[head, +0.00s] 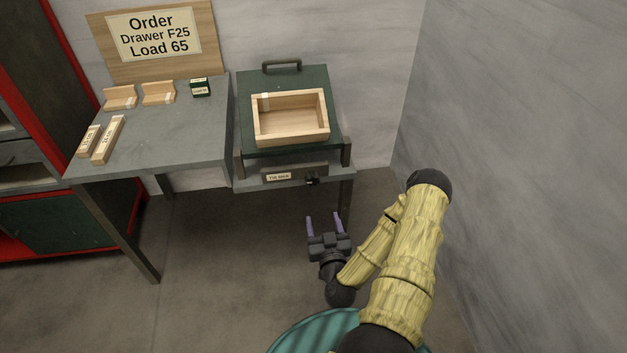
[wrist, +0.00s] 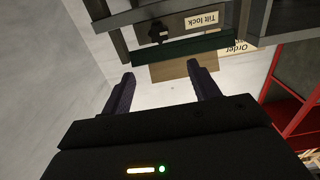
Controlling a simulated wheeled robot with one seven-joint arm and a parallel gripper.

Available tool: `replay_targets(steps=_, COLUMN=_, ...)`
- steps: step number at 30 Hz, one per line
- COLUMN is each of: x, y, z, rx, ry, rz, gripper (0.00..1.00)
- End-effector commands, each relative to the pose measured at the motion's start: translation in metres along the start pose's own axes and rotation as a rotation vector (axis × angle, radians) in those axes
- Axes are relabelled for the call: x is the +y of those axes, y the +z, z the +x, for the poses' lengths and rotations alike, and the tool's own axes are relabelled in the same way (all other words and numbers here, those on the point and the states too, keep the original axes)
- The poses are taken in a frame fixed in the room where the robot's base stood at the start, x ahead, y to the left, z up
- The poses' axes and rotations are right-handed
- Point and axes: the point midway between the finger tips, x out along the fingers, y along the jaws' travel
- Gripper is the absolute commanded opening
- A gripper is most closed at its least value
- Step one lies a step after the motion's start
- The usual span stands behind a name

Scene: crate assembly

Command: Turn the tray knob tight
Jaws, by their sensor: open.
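The tray knob (head: 312,179) is a small black knob on the front rail of the tray stand, right of a "Tilt lock" label (head: 279,177). In the wrist view the knob (wrist: 158,32) shows dark at the top, with the label (wrist: 201,19) beside it. The green tray (head: 325,88) lies on the stand above the rail and holds an open wooden box (head: 291,140). My gripper (head: 324,223) is open and empty, below the knob in the head view and apart from it. Its two fingers (wrist: 161,91) also show apart in the wrist view.
A grey table (head: 160,125) at left carries wooden pieces (head: 158,93) and a small dark green block (head: 200,88). An order sign (head: 155,35) stands behind it. A red-edged cabinet (head: 75,225) is far left. A grey wall (head: 510,150) bounds the right. Floor before the stand is clear.

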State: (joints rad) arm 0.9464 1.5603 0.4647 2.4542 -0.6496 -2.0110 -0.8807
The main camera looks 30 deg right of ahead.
Motion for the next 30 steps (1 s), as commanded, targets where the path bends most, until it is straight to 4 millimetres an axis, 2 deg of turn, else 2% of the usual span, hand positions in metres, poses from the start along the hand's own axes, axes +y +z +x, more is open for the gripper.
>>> replay_targets(steps=8, x=0.000, y=-0.003, z=0.028, rx=0.009, ry=0.000, rz=-0.004, gripper=0.61)
replay_targets(steps=30, x=-0.001, y=-0.001, z=0.155, rx=0.006, ry=0.000, rz=0.000, gripper=0.61)
